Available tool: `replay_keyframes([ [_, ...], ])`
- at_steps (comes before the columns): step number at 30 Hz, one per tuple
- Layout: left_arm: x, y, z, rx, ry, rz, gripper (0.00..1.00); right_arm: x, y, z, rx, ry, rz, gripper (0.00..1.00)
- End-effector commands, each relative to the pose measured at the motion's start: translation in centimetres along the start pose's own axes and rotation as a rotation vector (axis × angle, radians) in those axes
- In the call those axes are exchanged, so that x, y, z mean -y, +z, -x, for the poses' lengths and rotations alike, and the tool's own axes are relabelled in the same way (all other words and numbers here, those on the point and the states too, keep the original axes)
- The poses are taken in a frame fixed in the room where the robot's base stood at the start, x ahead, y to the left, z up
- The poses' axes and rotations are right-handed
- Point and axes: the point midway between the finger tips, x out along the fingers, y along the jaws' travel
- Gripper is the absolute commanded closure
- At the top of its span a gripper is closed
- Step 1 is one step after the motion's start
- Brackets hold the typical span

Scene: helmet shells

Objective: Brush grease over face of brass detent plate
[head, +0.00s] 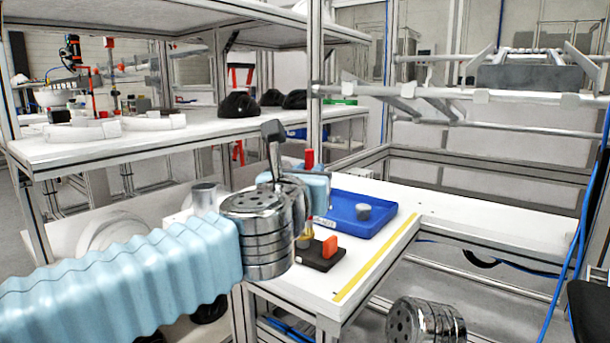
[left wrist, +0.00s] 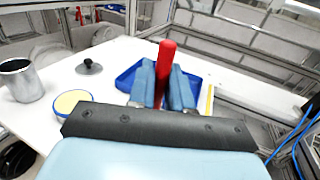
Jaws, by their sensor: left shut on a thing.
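My left gripper (head: 305,188) is shut on a red-handled brush (head: 309,158), which it holds upright. In the left wrist view its two blue-grey fingers (left wrist: 164,88) close around the red handle (left wrist: 166,62). In the head view the lower end of the brush shows below the fingers, just above or at a small brass-coloured part (head: 304,243). This part sits on a black block (head: 322,261) and is probably the detent plate. Whether the bristles touch it I cannot tell. The wrist view hides the brush's lower end. My right gripper is out of view.
A blue tray (head: 345,208) holding a small grey cup (head: 363,211) lies behind the black block. The wrist view shows a tin with pale yellow contents (left wrist: 73,101), a metal cup (left wrist: 22,82) and a dark knobbed lid (left wrist: 89,68).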

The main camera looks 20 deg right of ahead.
Motion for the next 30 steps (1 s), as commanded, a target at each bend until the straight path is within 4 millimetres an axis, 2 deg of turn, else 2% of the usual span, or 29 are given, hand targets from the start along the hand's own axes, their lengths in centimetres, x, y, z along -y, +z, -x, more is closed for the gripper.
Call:
replay_keyframes([
  [13,0.1,0.0,-1.0,-0.001,0.000,0.000,1.00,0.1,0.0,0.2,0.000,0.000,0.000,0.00],
  [30,-0.8,-0.1,-2.0,-0.001,0.001,0.000,1.00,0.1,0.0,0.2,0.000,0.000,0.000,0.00],
])
